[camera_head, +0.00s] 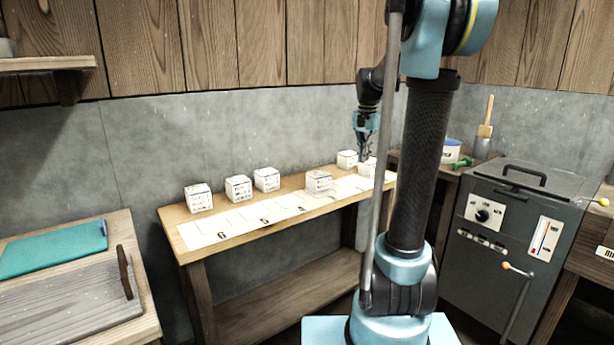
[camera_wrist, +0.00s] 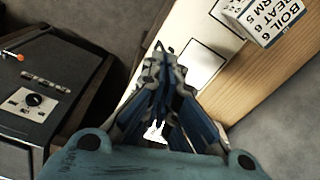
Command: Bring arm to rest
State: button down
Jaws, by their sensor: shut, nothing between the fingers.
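My gripper (camera_head: 366,150) is above the right end of the wooden table, close to the white cubes there. In the wrist view my gripper (camera_wrist: 163,55) has its fingers together and holds nothing. My arm stands in front of part of the table in the head view. A white cube with printed words (camera_wrist: 262,18) is to the right of the fingers in the wrist view, apart from them.
The wooden table (camera_head: 290,217) carries a numbered paper strip (camera_head: 215,232) and several white cubes (camera_head: 239,188). A grey machine (camera_head: 515,240) with a dial stands at the right. A bench with a teal mat (camera_head: 50,250) stands at the left.

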jog(key=s+a+f+n, duration=0.1)
jog(key=s+f+n, duration=0.15)
jog(key=s, duration=0.65)
jog(key=s+f+n, duration=0.2)
jog(key=s+f, duration=0.2)
jog(key=s, duration=0.6)
jog(key=s+f+n+t, duration=0.1)
jog(key=s+f+n, duration=0.2)
jog(key=s+f, duration=0.9)
jog(key=shift+s+a+t, duration=0.3)
jog(key=shift+s+a, duration=0.1)
jog(key=shift+s, duration=0.1)
jog(key=shift+w+f, duration=0.15)
jog(key=shift+w, duration=0.25)
